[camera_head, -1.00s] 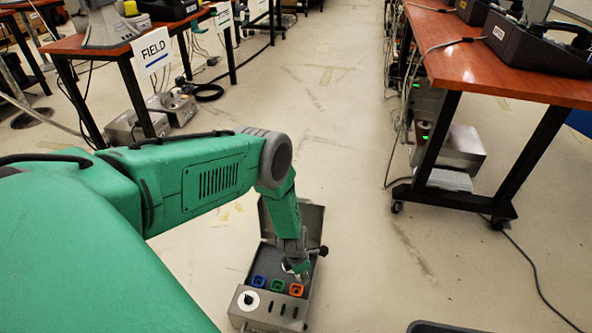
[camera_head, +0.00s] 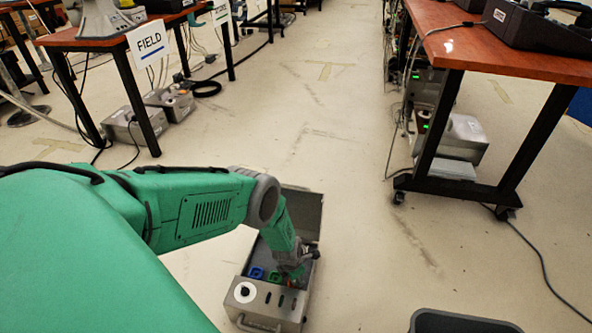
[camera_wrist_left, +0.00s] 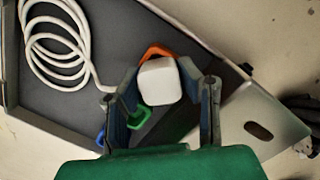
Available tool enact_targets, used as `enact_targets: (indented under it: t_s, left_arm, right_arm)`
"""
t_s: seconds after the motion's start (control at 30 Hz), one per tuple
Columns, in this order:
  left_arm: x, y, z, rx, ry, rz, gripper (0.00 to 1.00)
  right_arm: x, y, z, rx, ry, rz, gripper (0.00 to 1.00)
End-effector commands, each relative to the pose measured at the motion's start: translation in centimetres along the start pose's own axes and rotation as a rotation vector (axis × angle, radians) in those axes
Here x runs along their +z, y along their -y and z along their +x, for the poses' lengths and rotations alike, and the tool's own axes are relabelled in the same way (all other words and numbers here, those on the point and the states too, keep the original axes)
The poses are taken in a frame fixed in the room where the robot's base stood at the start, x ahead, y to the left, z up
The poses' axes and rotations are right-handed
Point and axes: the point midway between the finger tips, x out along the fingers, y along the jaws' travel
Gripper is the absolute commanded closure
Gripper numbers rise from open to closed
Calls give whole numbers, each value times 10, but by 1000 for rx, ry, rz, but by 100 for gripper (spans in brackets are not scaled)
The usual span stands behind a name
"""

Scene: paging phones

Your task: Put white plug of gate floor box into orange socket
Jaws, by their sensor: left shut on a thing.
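The grey gate floor box (camera_head: 268,309) stands on the floor with its lid (camera_head: 306,210) open. My left gripper (camera_head: 289,271) reaches down into its right part. In the left wrist view my left gripper (camera_wrist_left: 166,78) is shut on the white plug (camera_wrist_left: 160,85). The plug is over the orange socket (camera_wrist_left: 154,50), whose rim shows beyond it; I cannot tell whether it is seated. The green socket (camera_wrist_left: 139,117) and blue socket (camera_wrist_left: 101,138) are nearby. In the head view the orange socket (camera_head: 292,283) is mostly hidden by the gripper. My right gripper is not in view.
A coiled white cable (camera_wrist_left: 62,45) lies in the box. A wheeled table (camera_head: 500,50) stands at right, and a table with a FIELD sign (camera_head: 149,43) at left. A dark bin (camera_head: 455,322) is at bottom right. The floor between is clear.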

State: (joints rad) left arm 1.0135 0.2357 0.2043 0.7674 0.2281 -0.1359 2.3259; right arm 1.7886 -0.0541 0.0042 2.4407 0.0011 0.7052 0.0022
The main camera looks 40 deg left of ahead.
Motion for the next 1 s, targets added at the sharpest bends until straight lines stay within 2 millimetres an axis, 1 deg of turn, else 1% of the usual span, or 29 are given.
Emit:
enact_targets:
  t_s: [0.2,0.23,0.27,0.6,0.7,0.77,0.87,1.0]
  left_arm:
    - [-2,0,4,1,-2,-1,100]
    - [-2,-1,3,0,-2,-1,59]
    - [-2,0,3,0,-2,-1,48]
    - [-1,0,2,1,-2,-1,48]
    - [0,0,-2,0,0,0,48]
    - [0,0,-12,-1,-2,-1,48]
    - [1,-1,-33,-1,0,-2,48]
    - [1,0,-66,-2,-1,-3,48]
  right_arm:
    - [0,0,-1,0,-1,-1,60]
    - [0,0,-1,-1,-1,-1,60]
    - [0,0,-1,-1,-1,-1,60]
    - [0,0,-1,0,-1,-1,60]
    - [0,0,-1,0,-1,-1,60]
    - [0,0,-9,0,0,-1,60]
    - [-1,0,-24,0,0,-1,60]
    - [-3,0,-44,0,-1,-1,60]
